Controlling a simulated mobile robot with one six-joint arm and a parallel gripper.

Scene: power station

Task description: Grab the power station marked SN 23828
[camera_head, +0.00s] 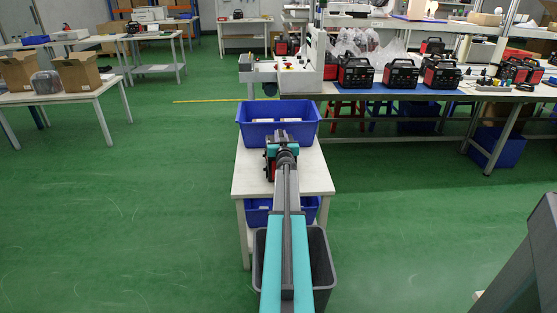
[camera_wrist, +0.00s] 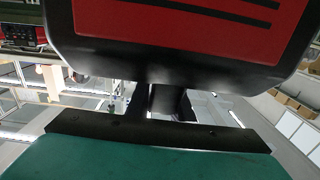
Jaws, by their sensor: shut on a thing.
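My gripper (camera_head: 271,163) is shut on a black and red power station (camera_head: 269,175), above the small white table in the head view. My arm hides most of this power station there. In the wrist view its red face with black stripes and its dark rounded casing (camera_wrist: 170,60) fill the top. No serial number is readable on it. Other black and red power stations stand in a row on the long workbench at the back right: a left one (camera_head: 355,74), a middle one (camera_head: 400,75) and a right one (camera_head: 441,76). Their labels are too small to read.
A blue bin (camera_head: 278,134) with light items stands on the small white table (camera_head: 310,178), just beyond my gripper. Another blue bin (camera_head: 309,210) is underneath, and a grey bin (camera_head: 320,262) stands in front. Green floor lies clear to the left.

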